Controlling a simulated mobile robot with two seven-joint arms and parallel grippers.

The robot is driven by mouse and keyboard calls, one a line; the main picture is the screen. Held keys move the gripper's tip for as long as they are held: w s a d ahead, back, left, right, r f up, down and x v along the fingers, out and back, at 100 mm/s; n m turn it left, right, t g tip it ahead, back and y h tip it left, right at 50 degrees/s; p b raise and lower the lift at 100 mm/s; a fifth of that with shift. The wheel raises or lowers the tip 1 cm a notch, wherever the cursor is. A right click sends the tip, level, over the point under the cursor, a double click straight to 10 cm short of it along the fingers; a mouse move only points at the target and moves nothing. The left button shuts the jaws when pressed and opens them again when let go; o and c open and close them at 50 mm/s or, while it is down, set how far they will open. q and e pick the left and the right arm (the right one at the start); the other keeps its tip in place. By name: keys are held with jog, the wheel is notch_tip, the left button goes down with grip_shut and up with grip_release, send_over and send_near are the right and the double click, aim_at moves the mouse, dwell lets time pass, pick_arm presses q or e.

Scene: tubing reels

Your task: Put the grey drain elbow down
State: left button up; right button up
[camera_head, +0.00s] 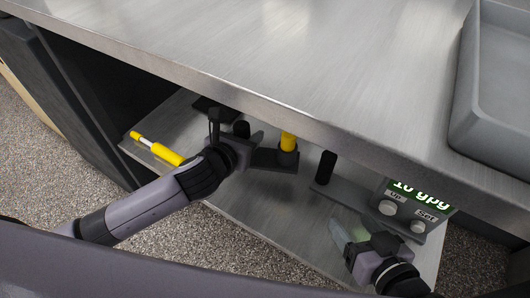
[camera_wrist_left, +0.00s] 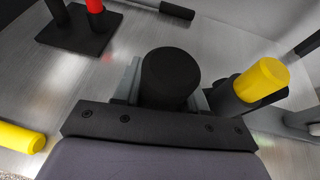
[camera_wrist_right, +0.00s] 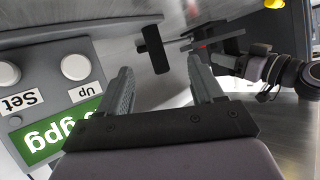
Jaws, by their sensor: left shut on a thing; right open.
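My left gripper (camera_head: 250,142) is on the lower shelf under the counter edge. In the left wrist view its jaws are shut on a dark, round-ended cylindrical piece (camera_wrist_left: 170,78). This piece also shows in the head view (camera_head: 241,129). Its bend, if it has one, is hidden, so I cannot confirm from its shape that it is the grey drain elbow. I cannot tell whether it touches the shelf. My right gripper (camera_wrist_right: 160,85) is open and empty, near the display box at the shelf's right; it also shows in the head view (camera_head: 350,240).
A yellow-topped post (camera_head: 288,141) stands in a dark holder just right of my left gripper. A black post (camera_head: 327,168) on a base stands further right, then a display box (camera_head: 412,205). A yellow-and-white tool (camera_head: 157,148) lies at left. The metal counter (camera_head: 250,50) overhangs the shelf.

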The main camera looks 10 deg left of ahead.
pick_arm(q)
notch_tip(320, 180, down, 2)
jog(key=shift+b, duration=0.3)
notch_tip(320, 180, down, 5)
jog(key=b, duration=0.2)
jog(key=shift+r+b, duration=0.15)
jog(key=shift+b, duration=0.2)
pick_arm(e)
jog(key=a, duration=0.1)
jog(key=a+y, duration=0.1)
jog(key=f+y, duration=0.1)
jog(key=shift+w+a+m, duration=0.3)
jog(key=shift+w+a, duration=0.1)
jog(key=shift+a+r, duration=0.1)
pick_arm(q)
jog(key=o, duration=1.2)
jog(key=shift+f, duration=0.25)
